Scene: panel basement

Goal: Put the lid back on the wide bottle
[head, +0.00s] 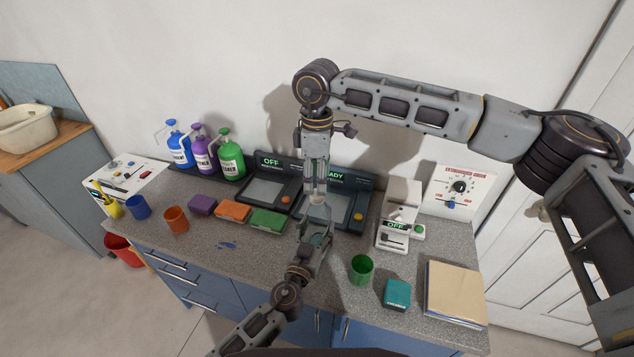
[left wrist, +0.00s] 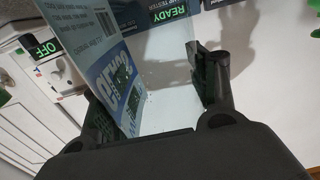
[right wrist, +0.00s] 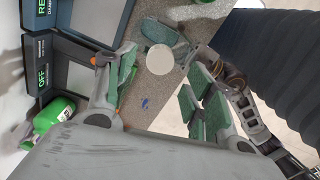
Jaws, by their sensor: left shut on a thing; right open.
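The wide bottle (left wrist: 165,65) is clear with a blue and grey printed label, seen close up in the left wrist view. My left gripper (head: 318,236) is shut on it over the front of the worktop; its fingers hide much of the bottle in the head view. My right gripper (head: 315,192) points down just above, fingers apart. In the right wrist view a pale round disc (right wrist: 160,58), seemingly the lid, shows beyond the open right fingers. I cannot tell whether it touches the bottle or the fingers.
A green cup (head: 361,269), a teal box (head: 397,292) and a tan folder (head: 455,291) lie to the right. A white scale-like device (head: 397,232) is right. Coloured boxes (head: 234,211), cups and jugs (head: 230,158) fill the left.

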